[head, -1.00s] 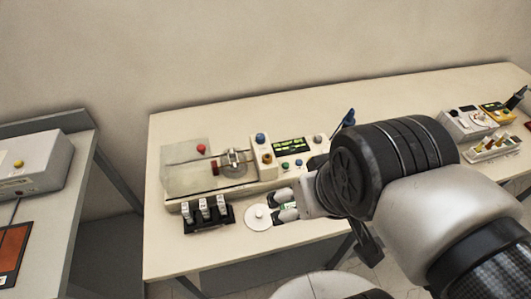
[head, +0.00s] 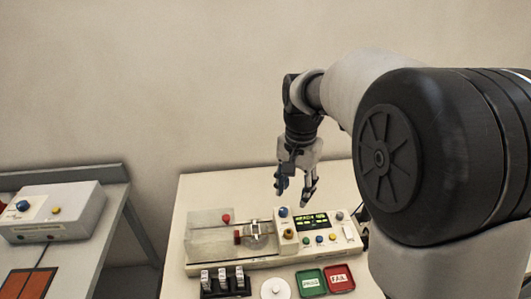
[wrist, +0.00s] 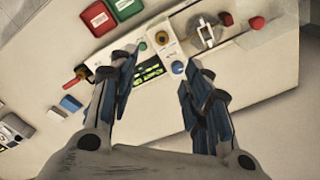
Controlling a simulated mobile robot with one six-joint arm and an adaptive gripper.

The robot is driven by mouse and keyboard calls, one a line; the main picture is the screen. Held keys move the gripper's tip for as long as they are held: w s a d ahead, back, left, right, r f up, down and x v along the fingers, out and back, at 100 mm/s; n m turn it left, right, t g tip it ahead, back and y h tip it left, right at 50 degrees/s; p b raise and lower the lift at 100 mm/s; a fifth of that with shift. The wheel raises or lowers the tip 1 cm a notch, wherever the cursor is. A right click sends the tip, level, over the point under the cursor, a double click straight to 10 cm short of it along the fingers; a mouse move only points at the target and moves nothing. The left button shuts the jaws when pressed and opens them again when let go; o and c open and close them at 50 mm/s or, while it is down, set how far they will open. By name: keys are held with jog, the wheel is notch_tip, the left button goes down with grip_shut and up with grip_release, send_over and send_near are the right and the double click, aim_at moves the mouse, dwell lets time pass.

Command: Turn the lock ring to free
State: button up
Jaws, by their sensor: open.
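The test unit (head: 265,263) is a long cream device on the table. On it sit a metal ring-shaped fixture (head: 257,231) with a dark red block beside it, a blue knob (head: 283,212), a brass-coloured knob (head: 289,233) and a lit display (head: 310,221). I cannot tell which part is the lock ring. The wrist view shows the fixture (wrist: 207,33), the brass knob (wrist: 162,38) and the blue knob (wrist: 178,67). My gripper (head: 294,197) is open and empty, pointing down above the blue knob and display, apart from them.
A black rack with several pale pieces (head: 225,285), a white disc (head: 275,289), a green tray (head: 311,283) and a red tray (head: 340,278) lie in front. A clear cover and red knob (head: 226,218) are at the left. Another table holds a grey box (head: 55,211).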

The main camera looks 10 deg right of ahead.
aim_at(289, 232)
jog(key=shift+m, duration=0.3)
jog(key=f+b, duration=0.1)
jog(key=f, duration=0.5)
jog(key=w+f+b, duration=0.1)
jog(key=f, duration=0.5)
jog(key=f+b, duration=0.2)
jog(key=f, duration=0.4)
jog(key=shift+w+f, duration=0.25)
jog(key=shift+f, duration=0.05)
jog(key=shift+c, duration=0.3)
grip_shut()
